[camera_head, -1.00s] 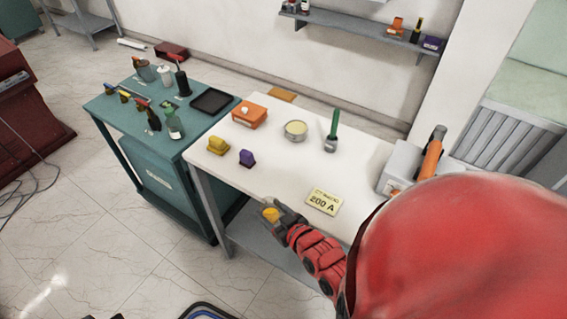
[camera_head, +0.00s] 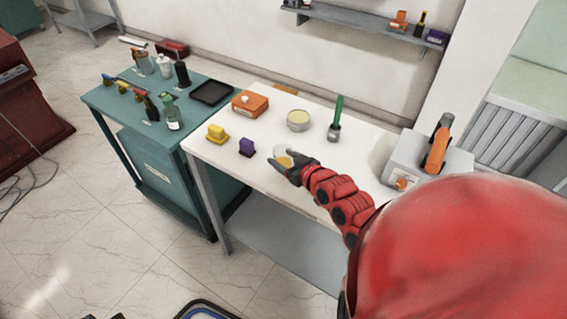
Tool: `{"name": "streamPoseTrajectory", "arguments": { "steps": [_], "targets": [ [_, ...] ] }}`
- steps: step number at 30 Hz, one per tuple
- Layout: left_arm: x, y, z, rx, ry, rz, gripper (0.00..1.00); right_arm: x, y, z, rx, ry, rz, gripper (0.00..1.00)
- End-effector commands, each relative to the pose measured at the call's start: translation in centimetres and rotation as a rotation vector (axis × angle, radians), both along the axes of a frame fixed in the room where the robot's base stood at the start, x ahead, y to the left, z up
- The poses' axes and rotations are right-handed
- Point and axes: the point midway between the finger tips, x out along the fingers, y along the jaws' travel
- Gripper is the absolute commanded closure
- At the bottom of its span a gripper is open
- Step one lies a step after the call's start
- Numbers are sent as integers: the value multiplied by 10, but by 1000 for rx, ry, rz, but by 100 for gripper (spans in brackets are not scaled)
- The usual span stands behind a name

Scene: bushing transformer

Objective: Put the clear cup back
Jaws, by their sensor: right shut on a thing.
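The clear cup (camera_head: 281,153) shows as a small pale, see-through shape with a yellowish lower part. My right gripper (camera_head: 284,164) is shut on it, over the front part of the white table (camera_head: 236,164), to the right of a purple block. The fingers hide part of the cup, and I cannot tell whether it touches the table top. My left gripper is not in view.
A teal cart (camera_head: 157,170) with bottles adjoins on the left.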

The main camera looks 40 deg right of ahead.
Motion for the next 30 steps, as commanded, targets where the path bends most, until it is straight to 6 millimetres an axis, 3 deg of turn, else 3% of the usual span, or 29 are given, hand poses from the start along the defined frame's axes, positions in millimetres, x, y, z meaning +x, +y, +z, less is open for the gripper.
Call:
{"name": "streamPoseTrajectory", "arguments": {
  "steps": [7,16,30],
  "targets": [
    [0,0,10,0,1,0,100,22,-16,-2,2,3,0,99],
    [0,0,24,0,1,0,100,22,-15,-36,4,6,2,99],
    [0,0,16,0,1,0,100,22,-16,-44,2,2,-1,99]
  ]
}}
